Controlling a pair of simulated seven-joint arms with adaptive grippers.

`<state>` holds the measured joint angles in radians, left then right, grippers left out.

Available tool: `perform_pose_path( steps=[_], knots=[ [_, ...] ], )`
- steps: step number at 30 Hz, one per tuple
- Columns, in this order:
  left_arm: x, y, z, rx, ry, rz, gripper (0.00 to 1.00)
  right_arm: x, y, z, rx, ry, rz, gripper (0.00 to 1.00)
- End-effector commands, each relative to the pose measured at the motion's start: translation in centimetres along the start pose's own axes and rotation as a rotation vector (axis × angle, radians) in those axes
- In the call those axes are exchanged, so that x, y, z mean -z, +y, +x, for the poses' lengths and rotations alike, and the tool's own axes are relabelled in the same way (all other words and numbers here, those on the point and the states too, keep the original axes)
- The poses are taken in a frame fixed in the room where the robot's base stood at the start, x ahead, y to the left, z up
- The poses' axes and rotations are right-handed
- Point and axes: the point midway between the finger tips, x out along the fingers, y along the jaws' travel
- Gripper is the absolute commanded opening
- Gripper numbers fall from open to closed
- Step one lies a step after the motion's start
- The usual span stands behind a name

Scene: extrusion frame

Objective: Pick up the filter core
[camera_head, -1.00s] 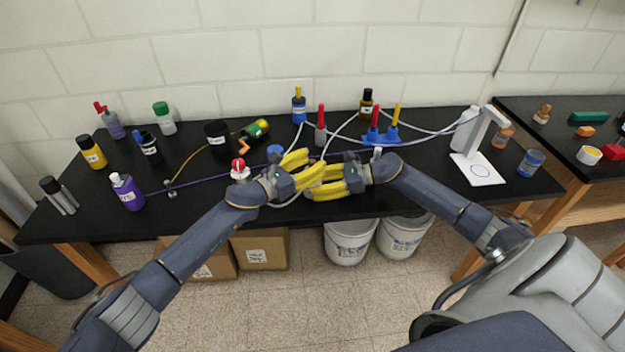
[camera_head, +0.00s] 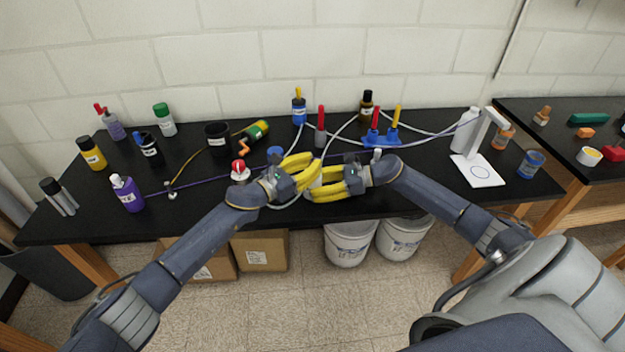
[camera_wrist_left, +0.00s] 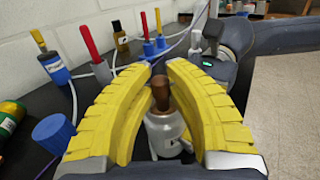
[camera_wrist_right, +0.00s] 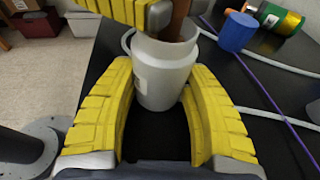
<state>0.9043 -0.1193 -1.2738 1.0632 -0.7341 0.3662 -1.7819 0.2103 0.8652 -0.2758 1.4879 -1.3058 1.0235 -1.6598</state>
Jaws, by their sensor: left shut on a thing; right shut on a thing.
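The filter core is a brown rounded piece (camera_wrist_left: 161,93) between the yellow fingers of my left gripper (camera_wrist_left: 160,70), which are shut on it. In the right wrist view the brown core (camera_wrist_right: 176,18) stands at the mouth of a white cylindrical housing (camera_wrist_right: 163,75); whether its lower end is inside is hard to tell. My right gripper (camera_wrist_right: 160,125) is shut around that housing. In the head view my left gripper (camera_head: 316,163) and right gripper (camera_head: 309,187) meet over the table's front, and their fingers mostly hide both parts. The housing also shows in the left wrist view (camera_wrist_left: 165,132).
A blue cap (camera_head: 275,151) stands just behind the left gripper. A red-knobbed white fitting (camera_head: 240,172) is beside the left wrist. White tubes run behind the grippers to a blue holder (camera_head: 382,137). Bottles stand at the left; the black table (camera_head: 450,205) is clear at front right.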

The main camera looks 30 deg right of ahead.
Motion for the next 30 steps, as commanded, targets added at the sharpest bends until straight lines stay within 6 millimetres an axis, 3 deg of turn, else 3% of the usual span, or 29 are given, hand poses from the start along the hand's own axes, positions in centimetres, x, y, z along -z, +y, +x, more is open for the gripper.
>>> perform_pose_path(
  steps=[6, 11, 24, 30],
  knots=[
    [-0.4, 0.0, 0.0, 0.0, 0.0, 0.002, 0.0, 0.0, 0.0, 0.0, 0.0, 0.0, 0.0, 0.34],
    [-2.2, 0.1, 0.0, 0.002, -0.001, 0.005, 0.0, 0.0, 0.0, 0.0, 0.0, 0.0, 0.0, 0.34],
    [-11.5, 0.1, 0.0, 0.001, 0.0, 0.008, 0.0, 0.0, 0.0, 0.0, 0.0, 0.0, 0.0, 0.34],
    [-14.7, 0.0, 0.0, 0.001, 0.0, 0.005, 0.0, 0.0, 0.0, 0.0, 0.0, 0.0, 0.0, 0.34]
  ],
)
